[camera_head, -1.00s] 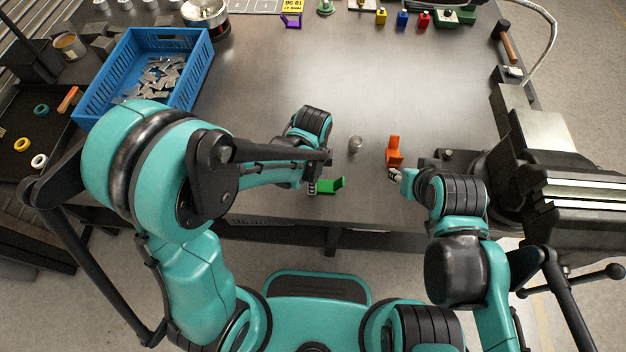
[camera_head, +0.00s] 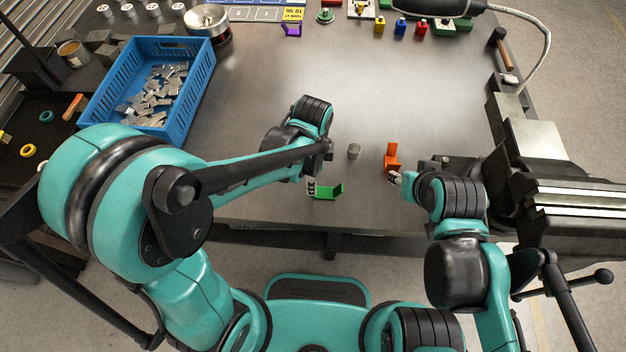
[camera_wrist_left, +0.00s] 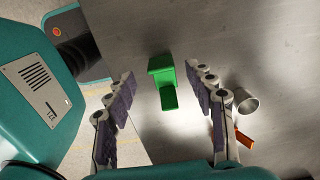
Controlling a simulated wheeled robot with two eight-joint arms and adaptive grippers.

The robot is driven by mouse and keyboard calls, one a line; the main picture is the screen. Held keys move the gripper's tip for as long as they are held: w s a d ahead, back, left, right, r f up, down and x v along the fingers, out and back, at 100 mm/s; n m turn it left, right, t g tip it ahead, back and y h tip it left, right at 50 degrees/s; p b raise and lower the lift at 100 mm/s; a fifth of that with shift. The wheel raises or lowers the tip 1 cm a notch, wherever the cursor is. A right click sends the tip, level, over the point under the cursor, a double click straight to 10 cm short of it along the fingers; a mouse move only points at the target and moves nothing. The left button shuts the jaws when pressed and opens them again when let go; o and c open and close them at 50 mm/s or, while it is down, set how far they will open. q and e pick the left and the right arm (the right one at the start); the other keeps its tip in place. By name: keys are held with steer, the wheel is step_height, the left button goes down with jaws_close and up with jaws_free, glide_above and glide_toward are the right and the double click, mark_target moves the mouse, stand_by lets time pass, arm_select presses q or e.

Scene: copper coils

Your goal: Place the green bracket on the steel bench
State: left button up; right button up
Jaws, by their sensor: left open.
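The green bracket (camera_head: 328,192) rests on the steel bench (camera_head: 290,80) close to its front edge. It also shows in the left wrist view (camera_wrist_left: 162,80), on the bare metal top. My left gripper (camera_head: 311,187) is at the bracket's left side in the head view, partly hidden by its own arm. In the wrist view the left gripper (camera_wrist_left: 160,84) is open, with the bracket showing between its spread fingers and no grip on it. My right gripper (camera_head: 395,178) is just in front of an orange bracket (camera_head: 391,158); its fingers are too small to read.
A small grey cylinder (camera_head: 354,151) stands between the green and orange brackets. A blue crate (camera_head: 190,110) of metal pieces is at the left, a vise (camera_head: 575,205) at the right. Small coloured items line the back. The bench middle is clear.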

arm_select(q)
step_height(320, 180, up, 6)
steer(key=p, duration=0.2)
steer(key=s+a+r+n+t, duration=0.2)
steer(key=a+r+n+t, duration=0.1)
steer(key=a+n, duration=0.4)
steer(key=s+a+r+n+t, duration=0.3)
steer(key=a+n, duration=0.4)
steer(key=n, duration=0.4)
step_height(320, 180, up, 3)
steer(key=shift+s+a+f+t, duration=0.15)
steer(key=shift+s+a+t, duration=0.1)
steer(key=shift+t, duration=0.35)
steer(key=shift+f+b, duration=0.1)
steer(key=shift+b, duration=0.2)
